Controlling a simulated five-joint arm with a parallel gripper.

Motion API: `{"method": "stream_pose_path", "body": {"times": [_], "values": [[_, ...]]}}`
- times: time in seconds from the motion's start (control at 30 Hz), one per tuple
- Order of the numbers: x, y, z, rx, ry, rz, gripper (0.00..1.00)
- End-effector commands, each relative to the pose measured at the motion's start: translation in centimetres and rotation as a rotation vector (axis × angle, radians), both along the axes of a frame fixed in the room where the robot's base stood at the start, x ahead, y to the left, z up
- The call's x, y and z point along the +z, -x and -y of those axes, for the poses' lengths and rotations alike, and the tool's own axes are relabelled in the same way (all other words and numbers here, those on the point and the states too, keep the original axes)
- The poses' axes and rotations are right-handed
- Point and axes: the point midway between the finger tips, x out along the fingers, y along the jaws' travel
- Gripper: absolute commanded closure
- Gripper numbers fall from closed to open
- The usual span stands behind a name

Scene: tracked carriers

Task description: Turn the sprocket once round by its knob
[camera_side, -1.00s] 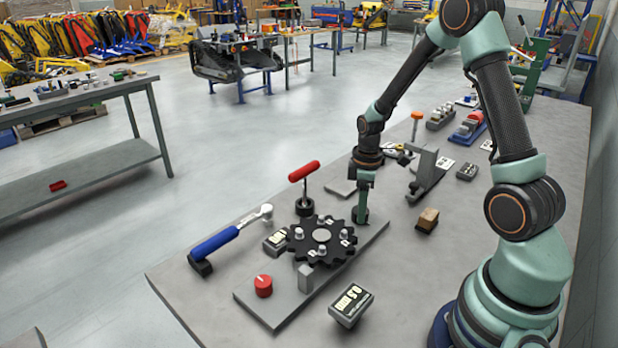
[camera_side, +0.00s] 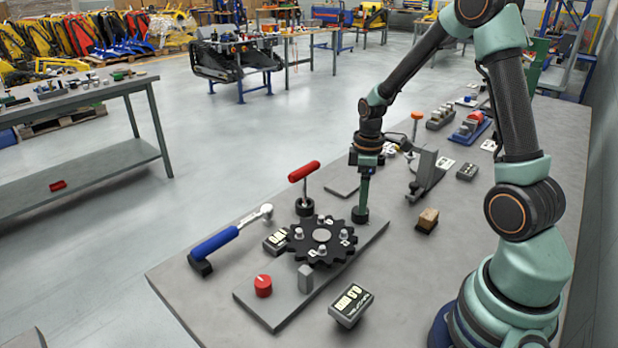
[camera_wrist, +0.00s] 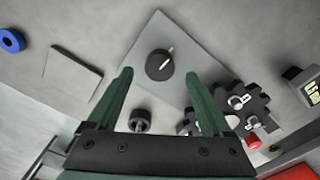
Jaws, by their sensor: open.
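The black toothed sprocket (camera_side: 322,236) lies on a grey plate (camera_side: 270,308) in the side view. It carries several pale studs and white tags; it also shows at the right in the wrist view (camera_wrist: 243,104). A black round knob with a white pointer line (camera_wrist: 159,66) sits near the plate's far end. It shows as a dark disc in the side view (camera_side: 360,216). My gripper (camera_side: 363,205) points down over this knob, open and empty, its two green fingers spread in the wrist view (camera_wrist: 164,88). I cannot tell whether the fingertips touch the knob.
A red knob (camera_side: 263,286) and small grey block (camera_side: 305,279) stand at the plate's near end. A red-topped T-handle (camera_side: 304,172) stands upright behind the sprocket. A blue-handled tool (camera_side: 214,243) and a display box (camera_side: 350,306) flank the plate.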

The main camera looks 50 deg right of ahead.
Motion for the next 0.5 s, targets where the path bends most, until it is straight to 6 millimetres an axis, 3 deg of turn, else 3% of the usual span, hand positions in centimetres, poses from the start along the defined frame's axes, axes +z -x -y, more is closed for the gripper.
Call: {"method": "stream_pose_path", "body": {"times": [0.2,0.5], "values": [[4.7,-0.1,0.0,0.000,0.003,0.007,0.16],[8.2,-0.1,0.0,0.001,0.001,0.003,0.16]]}}
